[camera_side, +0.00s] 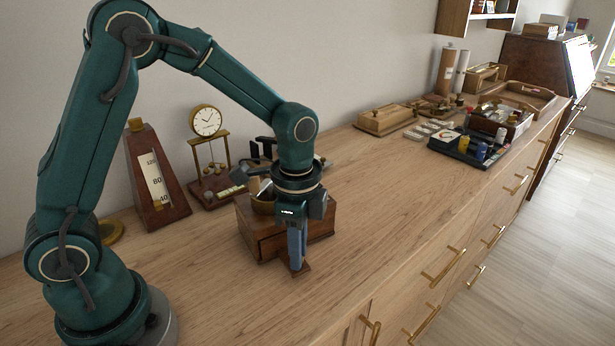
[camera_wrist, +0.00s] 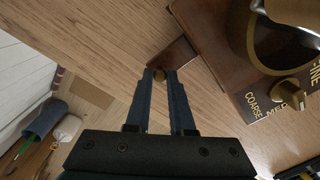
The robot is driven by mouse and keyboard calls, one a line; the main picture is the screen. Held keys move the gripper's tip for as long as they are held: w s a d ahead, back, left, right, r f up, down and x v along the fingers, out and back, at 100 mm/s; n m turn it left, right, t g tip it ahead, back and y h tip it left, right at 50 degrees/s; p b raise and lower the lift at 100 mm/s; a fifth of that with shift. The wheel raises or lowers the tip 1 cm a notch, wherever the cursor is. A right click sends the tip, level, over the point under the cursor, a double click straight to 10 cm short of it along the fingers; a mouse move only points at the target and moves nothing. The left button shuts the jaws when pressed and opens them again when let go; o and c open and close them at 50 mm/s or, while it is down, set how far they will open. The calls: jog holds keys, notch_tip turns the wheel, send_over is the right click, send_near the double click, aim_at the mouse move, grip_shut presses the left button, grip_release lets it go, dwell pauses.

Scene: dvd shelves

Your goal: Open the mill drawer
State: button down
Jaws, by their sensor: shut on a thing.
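The mill (camera_side: 268,238) is a brown wooden box with a brass bowl on top. In the wrist view, the mill (camera_wrist: 212,45) fills the upper right, with a dial lettered COARSE, MED and part of FINE. The drawer (camera_wrist: 176,54) sticks out from the mill's side as a narrow brown piece. A small brass knob (camera_wrist: 158,74) is at its outer end. My gripper (camera_side: 297,266) points down beside the mill, and its fingertips (camera_wrist: 160,73) are shut on the knob. The drawer's inside is hidden.
A metronome (camera_side: 155,180) and a small brass clock (camera_side: 206,121) stand behind and left of the mill. The wooden top (camera_side: 390,190) is clear to the right. A dark tray (camera_side: 440,147) with bottles stands farther off. The cabinet's front edge lies near the gripper.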

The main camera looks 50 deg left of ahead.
jog(key=shift+s+d, duration=0.2)
jog(key=shift+d, duration=0.85)
jog(key=shift+s+d, duration=0.2)
jog(key=shift+d, duration=0.8)
jog(key=shift+s+d, duration=0.2)
jog(key=shift+d, duration=0.85)
jog(key=c, duration=0.8)
grip_release()
jog(key=shift+r, duration=0.1)
notch_tip(320, 180, up, 5)
